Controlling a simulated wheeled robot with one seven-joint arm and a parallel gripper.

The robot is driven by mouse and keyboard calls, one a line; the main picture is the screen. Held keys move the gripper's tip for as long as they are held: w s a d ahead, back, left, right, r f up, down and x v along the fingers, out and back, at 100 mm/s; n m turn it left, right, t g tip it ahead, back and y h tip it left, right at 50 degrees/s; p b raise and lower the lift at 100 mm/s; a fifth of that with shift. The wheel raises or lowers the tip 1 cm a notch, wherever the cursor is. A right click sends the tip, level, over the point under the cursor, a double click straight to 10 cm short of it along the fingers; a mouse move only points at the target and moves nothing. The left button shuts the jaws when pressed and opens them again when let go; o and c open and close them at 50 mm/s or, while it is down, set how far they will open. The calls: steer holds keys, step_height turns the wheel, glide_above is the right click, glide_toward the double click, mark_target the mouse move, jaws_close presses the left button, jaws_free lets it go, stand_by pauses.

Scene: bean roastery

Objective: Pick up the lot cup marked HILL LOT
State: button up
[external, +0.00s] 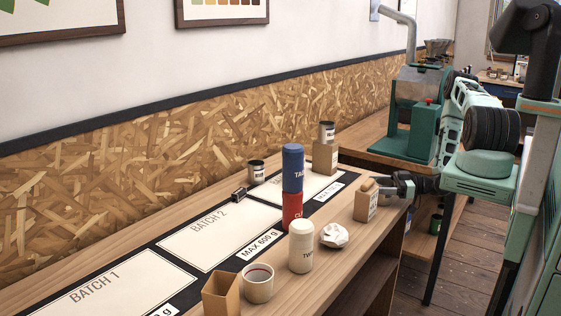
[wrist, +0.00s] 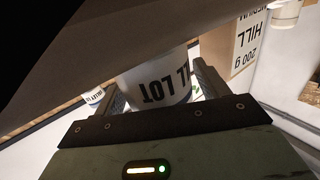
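The HILL LOT cup (wrist: 158,88) is white with dark lettering that reads partly as "LL LOT", upside down in the wrist view. It sits between the two fingers of my gripper (wrist: 158,92). The fingers are apart on either side of it, and I see no firm contact. A dark brown shape across the top hides part of the cup. In the external view my gripper (external: 386,186) is at the right end of the counter, by a small kraft bag (external: 366,206). I cannot make out the HILL LOT cup clearly there.
In the wrist view, a box marked HILL 200 g (wrist: 243,45) stands close on the right and a smaller lettered cup (wrist: 94,97) is at left. On the counter stand a blue tin (external: 292,166) on a red tin (external: 292,212), a white canister (external: 301,250) and crumpled paper (external: 334,236).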

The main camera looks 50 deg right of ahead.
steer(key=c, duration=0.8)
steer(key=shift+r, duration=0.1)
